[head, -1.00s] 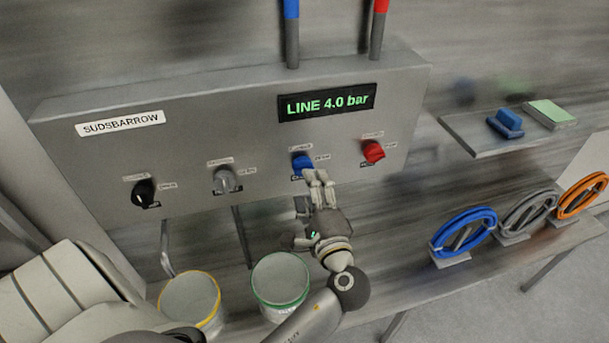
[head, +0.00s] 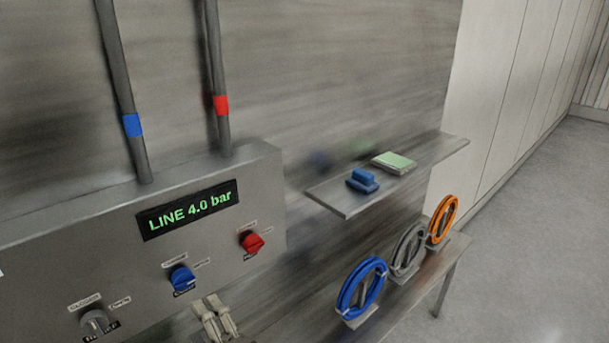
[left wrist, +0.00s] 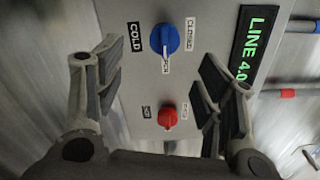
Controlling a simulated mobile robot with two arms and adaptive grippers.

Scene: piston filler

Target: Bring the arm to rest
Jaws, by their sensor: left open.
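My left gripper (head: 216,318) shows at the bottom edge of the head view, below the blue knob (head: 182,279) on the grey control panel (head: 60,228). In the left wrist view the gripper (left wrist: 150,95) has its fingers spread wide with nothing between them. The blue knob (left wrist: 164,39), beside a COLD label, and the red knob (left wrist: 167,117) show beyond the fingers, apart from them. The red knob also shows in the head view (head: 252,242). Most of the left arm is out of the head view. My right gripper is not in view.
The panel display (head: 188,209) reads LINE 4.0 bar. A grey knob (head: 95,321) is at lower left. A shelf (head: 345,205) holds a blue object (head: 362,180) and a green-topped pad (head: 394,163). Blue (head: 361,288), grey (head: 408,250) and orange (head: 442,219) coils stand below. Open floor lies at right.

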